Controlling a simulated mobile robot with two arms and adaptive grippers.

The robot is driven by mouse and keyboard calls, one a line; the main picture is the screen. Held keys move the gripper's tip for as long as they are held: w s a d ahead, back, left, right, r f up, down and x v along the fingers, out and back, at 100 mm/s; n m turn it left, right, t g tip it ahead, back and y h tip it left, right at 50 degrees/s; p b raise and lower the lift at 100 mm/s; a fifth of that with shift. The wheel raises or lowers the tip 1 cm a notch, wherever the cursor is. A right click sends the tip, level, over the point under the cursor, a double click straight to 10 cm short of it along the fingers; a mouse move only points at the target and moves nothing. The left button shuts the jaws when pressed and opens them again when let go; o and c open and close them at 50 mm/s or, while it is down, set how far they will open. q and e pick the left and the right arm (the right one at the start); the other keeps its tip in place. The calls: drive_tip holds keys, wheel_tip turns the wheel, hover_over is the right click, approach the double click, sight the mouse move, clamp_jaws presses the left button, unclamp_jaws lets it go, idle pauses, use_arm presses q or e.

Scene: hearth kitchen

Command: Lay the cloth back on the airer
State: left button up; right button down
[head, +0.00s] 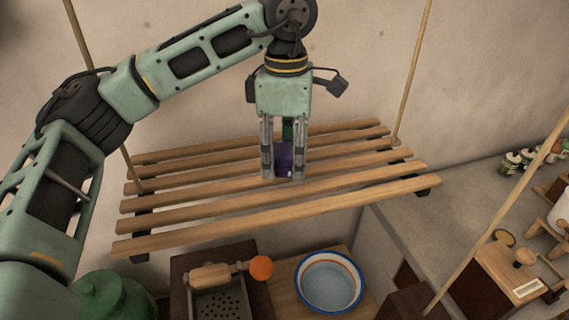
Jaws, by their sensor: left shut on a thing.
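My left gripper (284,174) points down over the middle slats and is shut on a small dark purple cloth (284,158). The cloth shows between the two fingers, at the level of the slats. I cannot tell whether it touches them. The fingers hide part of the cloth. My right gripper is not in view.
Below the airer are a white bowl with a blue and orange rim (331,283), a grater (219,299), an orange ball (261,267) and a green pot (113,297). A grey counter (420,215) with jars (518,160) and a wooden box (505,272) lies right. The airer's cords are obstacles.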

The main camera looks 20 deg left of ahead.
sight(286, 173)
use_arm(q)
drive_tip(key=shift+s+f, duration=0.15)
drive_tip(key=shift+f, duration=0.05)
drive_tip(key=f+p, duration=0.2)
drive_tip(key=f, duration=0.1)
drive_tip(key=shift+d+f, duration=0.1)
drive_tip(key=shift+d, duration=0.1)
drive_tip(key=shift+a+f, duration=0.15)
drive_tip(key=shift+f, duration=0.1)
drive_tip(key=shift+f+b, duration=0.2)
drive_tip(key=shift+b, duration=0.2)
drive_tip(key=o, duration=0.9)
drive_tip(key=shift+r, duration=0.1)
drive_tip(key=o, duration=0.3)
